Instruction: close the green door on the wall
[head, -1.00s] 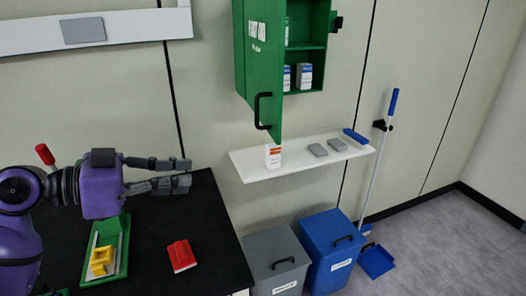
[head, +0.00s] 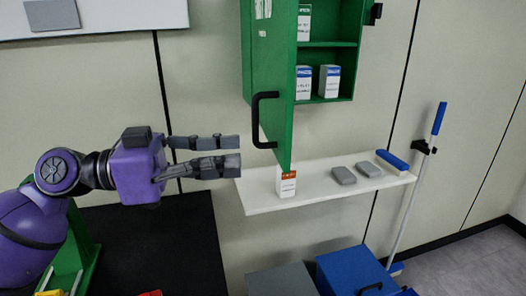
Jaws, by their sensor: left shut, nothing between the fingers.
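The green door (head: 270,80) of the wall cabinet (head: 357,60) stands swung open toward me, seen at a steep angle. Its black handle (head: 258,120) is near the door's lower part. Inside the cabinet several white boxes stand on two levels, partly hidden by the door. My left gripper (head: 238,155) is to the left of the door and a little below its handle. Its fingers are shut and hold nothing. In the picture a small gap lies between the fingertips and the handle. My right gripper is not in view.
A white shelf (head: 235,192) below the cabinet carries a white-and-orange box (head: 286,183), two grey blocks and a blue item. Blue (head: 350,272) and grey (head: 282,280) bins stand underneath. A black table (head: 150,240) is below my left arm; a broom (head: 415,185) stands at right.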

